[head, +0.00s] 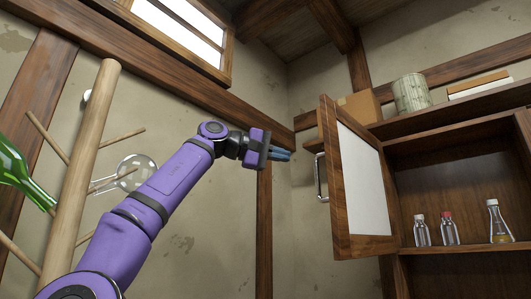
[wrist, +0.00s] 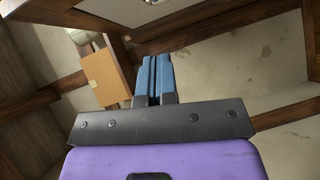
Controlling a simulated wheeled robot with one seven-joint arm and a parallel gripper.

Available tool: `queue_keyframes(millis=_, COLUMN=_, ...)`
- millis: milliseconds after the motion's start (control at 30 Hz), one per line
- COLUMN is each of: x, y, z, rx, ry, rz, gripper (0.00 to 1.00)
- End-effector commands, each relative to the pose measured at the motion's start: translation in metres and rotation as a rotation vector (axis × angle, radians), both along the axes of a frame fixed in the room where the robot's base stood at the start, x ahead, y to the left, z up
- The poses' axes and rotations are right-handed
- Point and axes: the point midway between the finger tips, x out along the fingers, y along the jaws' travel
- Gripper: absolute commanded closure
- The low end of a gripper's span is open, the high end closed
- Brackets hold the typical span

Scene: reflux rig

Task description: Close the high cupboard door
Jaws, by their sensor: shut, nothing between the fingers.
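The high cupboard door (head: 362,190) stands open in the head view. It has a wooden frame, a pale panel and a metal handle (head: 321,177) on its left side. The cupboard (head: 462,145) behind it is open to view. My gripper (head: 288,155) is shut and empty, just left of the door's upper left edge. It appears apart from the door, though the depth gap is hard to judge. In the wrist view my gripper's blue fingers (wrist: 154,75) are together with nothing between them. A wooden edge at the top of that view may be the door.
Inside the cupboard stand two small bottles (head: 449,229) and a flask (head: 500,222). A cardboard box (head: 358,106) and a patterned tin (head: 411,93) sit on the shelf above. A wooden rack post (head: 82,170) with pegs, a green bottle (head: 22,172) and round glassware (head: 136,172) are at left.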

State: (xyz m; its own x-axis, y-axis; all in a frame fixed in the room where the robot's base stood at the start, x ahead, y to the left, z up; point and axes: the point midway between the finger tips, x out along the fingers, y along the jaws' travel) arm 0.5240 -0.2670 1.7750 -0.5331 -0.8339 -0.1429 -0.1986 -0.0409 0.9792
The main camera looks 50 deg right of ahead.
Motion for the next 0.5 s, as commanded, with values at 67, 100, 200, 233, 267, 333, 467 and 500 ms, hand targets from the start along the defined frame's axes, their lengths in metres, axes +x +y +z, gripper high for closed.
queue_keyframes(millis=67, x=-0.009, y=-0.013, z=-0.003, rx=0.002, ry=0.0, rz=-0.004, gripper=1.0)
queue_keyframes(millis=100, x=-0.012, y=-0.018, z=-0.003, rx=0.001, ry=-0.002, rz=-0.004, gripper=1.0)
queue_keyframes(millis=200, x=-0.027, y=-0.02, z=-0.007, rx=0.0, ry=-0.002, rz=-0.002, gripper=1.0)
queue_keyframes(millis=233, x=-0.031, y=-0.02, z=-0.008, rx=0.001, ry=-0.001, rz=-0.003, gripper=1.0)
queue_keyframes(millis=267, x=-0.034, y=-0.021, z=-0.008, rx=0.0, ry=-0.002, rz=-0.003, gripper=1.0)
queue_keyframes(millis=333, x=-0.04, y=-0.023, z=-0.01, rx=0.001, ry=-0.001, rz=-0.001, gripper=1.0)
queue_keyframes(millis=467, x=-0.047, y=-0.024, z=-0.011, rx=0.0, ry=-0.001, rz=-0.001, gripper=1.0)
queue_keyframes(millis=500, x=-0.048, y=-0.024, z=-0.011, rx=0.0, ry=-0.001, rz=-0.001, gripper=1.0)
